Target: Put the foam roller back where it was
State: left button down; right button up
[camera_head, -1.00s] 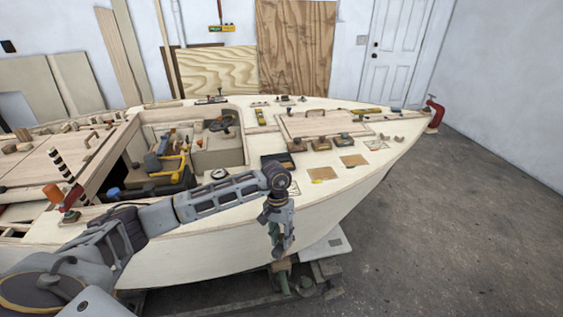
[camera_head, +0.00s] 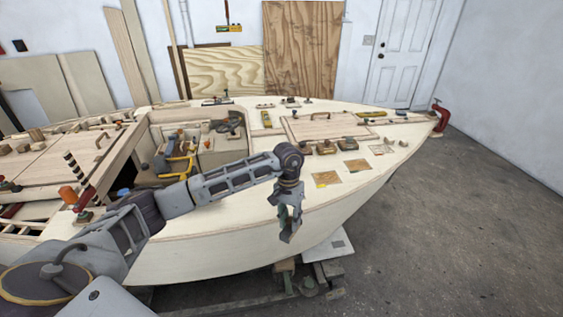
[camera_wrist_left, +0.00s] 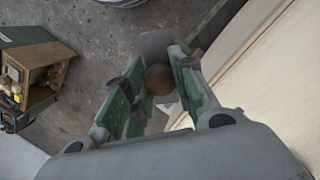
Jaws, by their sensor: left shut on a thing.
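My left gripper (camera_head: 288,228) hangs fingers down beside the near side of the plywood hull, in front of the deck edge. In the left wrist view its green-padded fingers (camera_wrist_left: 155,92) are closed around a small, round brown thing (camera_wrist_left: 160,79), which I take to be the end of the foam roller. The rest of that thing is mostly hidden by the fingers, and it barely shows in the head view. My right gripper is not in view.
The hull deck (camera_head: 240,208) carries several tools and sanding blocks (camera_head: 337,146) toward the bow. In the wrist view an open wooden box (camera_wrist_left: 40,72) stands on the floor. The concrete floor at right is clear.

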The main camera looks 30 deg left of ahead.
pick_arm(q)
jog(key=w+a+r+n+t+p, duration=0.1)
jog(key=w+a+r+n, duration=0.3)
jog(key=n, duration=0.8)
jog(key=w+a+r+n+t+p, duration=0.1)
jog(key=w+a+r+n+p, duration=0.2)
jog(key=n, duration=1)
jog(key=shift+w+a+r+t, duration=0.4)
jog(key=shift+w+r, duration=0.5)
jog(key=shift+r, duration=0.2)
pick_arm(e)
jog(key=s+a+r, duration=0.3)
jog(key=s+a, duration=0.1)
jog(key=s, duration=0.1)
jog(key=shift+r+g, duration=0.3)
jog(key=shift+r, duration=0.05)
pick_arm(q)
jog(key=shift+n, duration=0.6)
